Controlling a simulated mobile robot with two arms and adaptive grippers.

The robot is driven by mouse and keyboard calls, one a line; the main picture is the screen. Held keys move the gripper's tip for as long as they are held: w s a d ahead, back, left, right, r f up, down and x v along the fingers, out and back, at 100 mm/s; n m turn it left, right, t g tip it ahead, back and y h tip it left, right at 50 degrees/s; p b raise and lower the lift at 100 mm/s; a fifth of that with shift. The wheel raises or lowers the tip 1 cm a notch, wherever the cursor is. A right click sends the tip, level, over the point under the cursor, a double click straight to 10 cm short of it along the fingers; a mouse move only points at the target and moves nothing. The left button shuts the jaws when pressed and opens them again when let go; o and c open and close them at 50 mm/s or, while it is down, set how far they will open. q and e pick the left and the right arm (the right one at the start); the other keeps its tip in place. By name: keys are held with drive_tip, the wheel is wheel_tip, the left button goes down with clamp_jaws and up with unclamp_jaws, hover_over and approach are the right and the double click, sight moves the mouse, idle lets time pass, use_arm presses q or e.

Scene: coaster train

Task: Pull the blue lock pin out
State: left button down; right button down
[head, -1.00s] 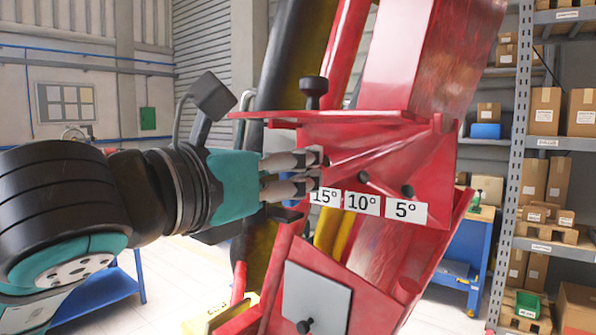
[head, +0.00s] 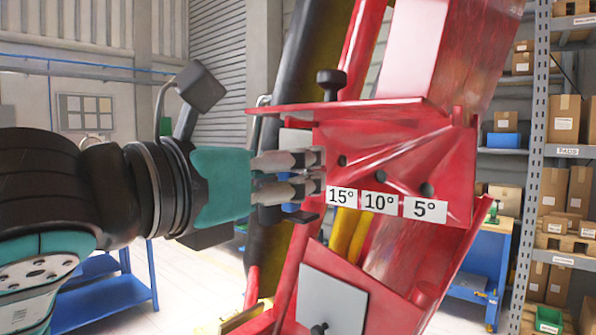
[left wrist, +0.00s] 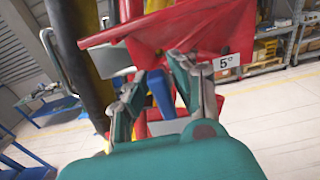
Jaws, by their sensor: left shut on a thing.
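My left gripper (head: 318,172) comes in from the left, at the left edge of the red bracket (head: 440,150). Its fingers are shut on the blue lock pin (left wrist: 160,90), which shows as a blue piece between them in the left wrist view. In the head view the fingers hide the pin. The bracket has three dark holes above the labels 15° (head: 341,196), 10° (head: 380,203) and 5° (head: 425,208). The hole above 15° (head: 342,160) is uncovered, just right of the fingertips. My right gripper is not in view.
A black knob (head: 331,80) stands on the bracket's red top ledge, above the gripper. A grey plate (head: 330,300) is on the red part below. Red beams surround the work area. Shelves with boxes (head: 567,115) stand at the right. Open floor shows at the left.

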use_arm(q)
drive_tip(key=shift+f+b+v, duration=0.15)
drive_tip(key=shift+b+v, duration=0.3)
drive_tip(key=shift+v, duration=0.45)
drive_tip(key=shift+f+b+v, duration=0.15)
drive_tip(key=shift+b+v, duration=0.25)
drive_tip(key=shift+v, duration=0.5)
drive_tip(key=shift+s+a, duration=0.2)
drive_tip(key=shift+s, duration=0.1)
